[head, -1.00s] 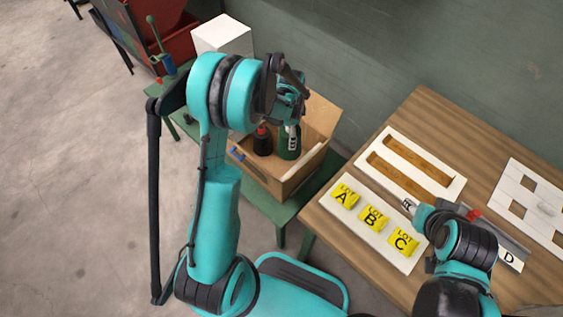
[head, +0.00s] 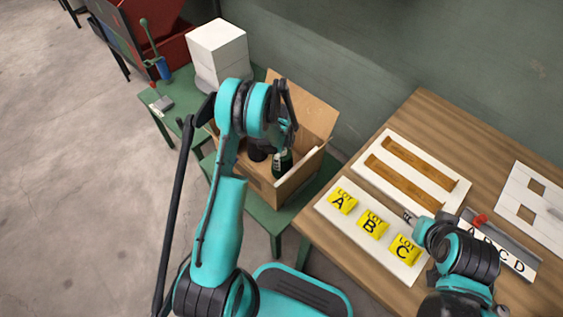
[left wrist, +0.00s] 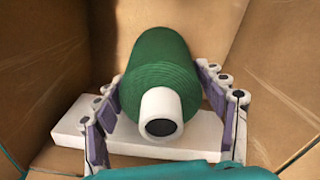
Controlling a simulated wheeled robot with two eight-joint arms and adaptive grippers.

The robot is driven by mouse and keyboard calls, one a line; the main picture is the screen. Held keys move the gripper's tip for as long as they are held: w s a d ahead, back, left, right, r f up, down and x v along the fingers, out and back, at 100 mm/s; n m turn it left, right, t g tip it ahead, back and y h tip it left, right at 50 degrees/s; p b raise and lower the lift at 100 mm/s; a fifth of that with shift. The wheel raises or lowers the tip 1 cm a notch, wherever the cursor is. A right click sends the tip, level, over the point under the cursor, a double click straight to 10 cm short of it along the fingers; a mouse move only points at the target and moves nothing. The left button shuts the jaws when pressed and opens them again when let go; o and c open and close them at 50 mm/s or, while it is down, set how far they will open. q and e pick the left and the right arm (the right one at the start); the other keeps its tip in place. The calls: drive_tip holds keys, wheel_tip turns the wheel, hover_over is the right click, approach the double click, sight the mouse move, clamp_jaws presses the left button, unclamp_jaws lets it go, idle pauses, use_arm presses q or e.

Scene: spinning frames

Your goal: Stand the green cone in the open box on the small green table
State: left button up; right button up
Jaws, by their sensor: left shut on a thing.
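The green cone (left wrist: 158,55), a green wound body with a white tip, is between the fingers of my left gripper (left wrist: 162,105) in the left wrist view. In the head view the cone (head: 282,163) is partly hidden by my left gripper (head: 284,138). The gripper is shut on it, inside the open cardboard box (head: 304,104). I cannot tell whether the cone's base touches the box floor. The box stands on the small green table (head: 315,190). My right gripper (head: 409,218) is beside the yellow lot tags; its jaw state is unclear.
A white strip (left wrist: 72,130) lies in the box. White boxes (head: 217,50) stand behind, left of the box. The wooden table (head: 335,235) at right holds a white slotted tray (head: 450,190) and yellow lot tags (head: 373,224).

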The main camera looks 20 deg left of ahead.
use_arm(q)
wheel_tip(320, 180, down, 3)
drive_tip(key=shift+r+b, duration=0.2)
drive_tip(key=shift+b, duration=0.25)
drive_tip(key=shift+r, duration=0.1)
drive_tip(key=o, duration=1.7)
